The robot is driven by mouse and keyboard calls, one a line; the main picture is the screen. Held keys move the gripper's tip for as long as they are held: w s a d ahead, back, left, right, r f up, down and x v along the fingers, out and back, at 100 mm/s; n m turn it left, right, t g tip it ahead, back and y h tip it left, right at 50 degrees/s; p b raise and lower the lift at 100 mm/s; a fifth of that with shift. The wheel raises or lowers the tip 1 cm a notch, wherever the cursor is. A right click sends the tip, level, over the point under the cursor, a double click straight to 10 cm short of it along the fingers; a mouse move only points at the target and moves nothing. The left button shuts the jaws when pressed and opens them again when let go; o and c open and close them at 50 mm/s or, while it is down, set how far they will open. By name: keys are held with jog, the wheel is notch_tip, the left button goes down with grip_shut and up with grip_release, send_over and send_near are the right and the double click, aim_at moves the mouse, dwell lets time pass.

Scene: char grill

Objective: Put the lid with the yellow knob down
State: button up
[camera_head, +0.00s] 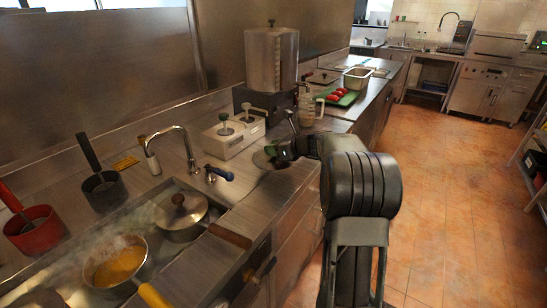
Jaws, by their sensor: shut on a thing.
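An open steaming pot (116,266) with yellow food and a yellow handle stands at the lower left. Another pot beside it wears a lid with a brown knob (178,199).
A white box with dark levers (234,138) and a tall dispenser (272,62) stand behind my gripper. A tap (188,150) rises at the left. A green board with red food (338,96) lies farther back. The floor on the right is clear.

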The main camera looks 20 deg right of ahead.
jog(key=shift+w+d+f, duration=0.15)
jog(key=shift+f, duration=0.15)
jog(key=shift+w+f+b, duration=0.1)
jog(key=shift+f+b, duration=0.2)
jog(key=shift+f, duration=1.25)
jog(key=shift+f, duration=0.1)
jog(key=shift+f, duration=0.15)
jog(key=o, duration=0.9)
jog(key=shift+o, duration=0.2)
jog(key=shift+r, duration=0.25)
jog(key=v, duration=1.2)
